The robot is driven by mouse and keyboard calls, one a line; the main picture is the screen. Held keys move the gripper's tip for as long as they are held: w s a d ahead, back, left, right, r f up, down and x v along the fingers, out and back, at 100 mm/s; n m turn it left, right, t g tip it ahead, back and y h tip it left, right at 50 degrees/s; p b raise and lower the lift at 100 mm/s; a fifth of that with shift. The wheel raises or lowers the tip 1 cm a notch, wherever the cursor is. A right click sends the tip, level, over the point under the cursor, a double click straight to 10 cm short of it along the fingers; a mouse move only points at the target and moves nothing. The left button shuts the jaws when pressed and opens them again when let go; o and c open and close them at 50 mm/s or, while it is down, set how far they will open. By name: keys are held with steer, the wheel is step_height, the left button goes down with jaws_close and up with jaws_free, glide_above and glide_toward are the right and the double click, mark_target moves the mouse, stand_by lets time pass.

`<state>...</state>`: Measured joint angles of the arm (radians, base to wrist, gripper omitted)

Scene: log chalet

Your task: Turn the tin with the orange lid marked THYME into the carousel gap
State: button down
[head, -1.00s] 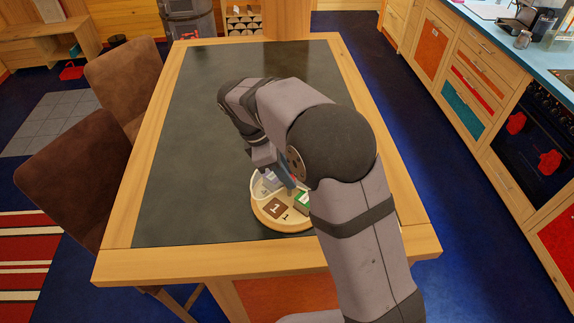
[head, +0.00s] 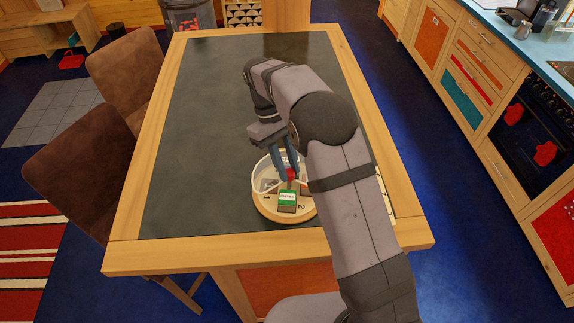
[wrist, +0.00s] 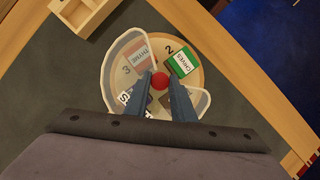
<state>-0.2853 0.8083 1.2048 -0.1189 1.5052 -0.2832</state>
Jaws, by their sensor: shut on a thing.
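The round carousel (head: 268,210) stands on the near part of the table, with a clear curved wall around part of it. The tin with the orange lid marked THYME (wrist: 137,53) is at number 3 in the wrist view, behind the clear wall. A tin with a green lid (wrist: 182,62) is at number 2; it also shows at the carousel's front in the head view (head: 287,198), in the wall's opening. My gripper (wrist: 159,84) is shut on the red knob (wrist: 160,81) at the carousel's centre. My arm hides the carousel's right side in the head view.
Another tin (wrist: 126,98) with dark lettering is partly hidden beside my left finger. A wooden box (wrist: 85,14) stands near the carousel in the wrist view. The dark tabletop (head: 205,120) left of and beyond the carousel is clear. Brown chairs (head: 85,160) stand at the left.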

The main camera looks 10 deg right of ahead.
steer(key=m+y, duration=0.1)
steer(key=m, duration=0.3)
steer(key=shift+w+d+m+g+y, duration=0.2)
steer(key=shift+m+g+y, duration=0.1)
steer(key=shift+y, duration=0.1)
steer(key=m+y, duration=0.1)
steer(key=m, duration=0.2)
steer(key=shift+s+d+m, duration=0.1)
steer(key=shift+m, duration=0.3)
steer(key=m+y, duration=0.1)
steer(key=m, duration=0.2)
steer(key=shift+d+r+y, duration=0.1)
steer(key=shift+y, duration=0.2)
steer(key=shift+s+d+m+t+y, duration=0.1)
steer(key=shift+m+t+y, duration=0.2)
steer(key=shift+m, duration=0.75)
steer(key=shift+m+t+y, duration=0.3)
steer(key=shift+m, duration=0.75)
steer(key=c, duration=1.5)
jaws_free()
steer(key=shift+b, duration=0.3)
